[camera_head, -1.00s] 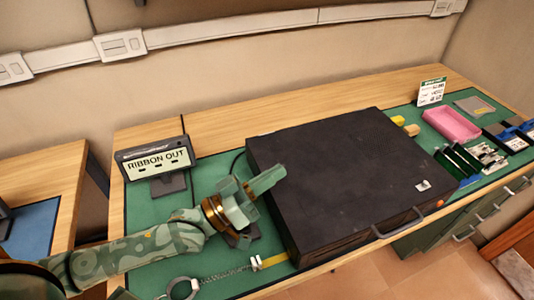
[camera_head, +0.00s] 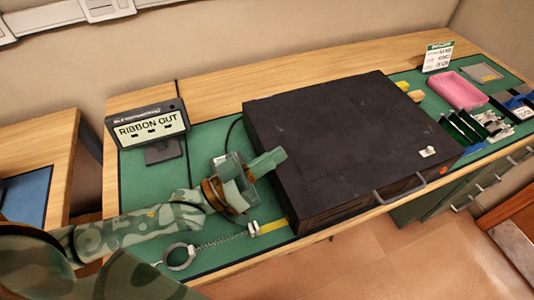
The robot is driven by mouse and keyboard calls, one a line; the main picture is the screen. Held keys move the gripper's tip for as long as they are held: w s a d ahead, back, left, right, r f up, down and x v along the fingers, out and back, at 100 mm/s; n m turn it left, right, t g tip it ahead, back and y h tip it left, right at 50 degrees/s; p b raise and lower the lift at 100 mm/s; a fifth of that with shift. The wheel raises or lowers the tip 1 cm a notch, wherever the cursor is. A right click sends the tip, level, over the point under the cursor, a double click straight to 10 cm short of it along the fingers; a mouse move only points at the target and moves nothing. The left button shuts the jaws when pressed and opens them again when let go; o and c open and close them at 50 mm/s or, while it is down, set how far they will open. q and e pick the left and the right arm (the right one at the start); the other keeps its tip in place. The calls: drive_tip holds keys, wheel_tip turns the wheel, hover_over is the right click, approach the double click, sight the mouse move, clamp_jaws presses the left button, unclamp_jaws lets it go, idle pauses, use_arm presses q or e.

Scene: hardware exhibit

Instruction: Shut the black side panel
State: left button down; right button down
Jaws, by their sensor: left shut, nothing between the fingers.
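A large flat black case (camera_head: 345,140) lies on the green mat in the middle of the bench. A handle (camera_head: 400,190) shows on its front face. I cannot make out the side panel separately; the case's left side is partly behind my gripper. My left gripper (camera_head: 270,161) is shut and empty, at the case's left edge, its fingers overlapping the edge in the picture. I cannot tell whether they touch it. My right gripper is not in view.
A display reading "RIBBON OUT" (camera_head: 150,130) stands at the left. A coiled cord with a ring (camera_head: 180,256) lies in front of my left arm. A pink tray (camera_head: 459,91), a sign (camera_head: 437,57) and small parts (camera_head: 490,122) are at the right.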

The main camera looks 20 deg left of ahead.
use_arm(q)
wheel_tip(320, 180, up, 6)
drive_tip(key=f+p, duration=0.1)
drive_tip(key=p, duration=0.4)
drive_tip(key=f+v, duration=0.1)
drive_tip(key=v, duration=0.9)
drive_tip(key=shift+w+a+b, duration=0.2)
drive_tip(key=shift+a+b, duration=0.1)
drive_tip(key=shift+b, duration=0.05)
drive_tip(key=shift+f, duration=0.1)
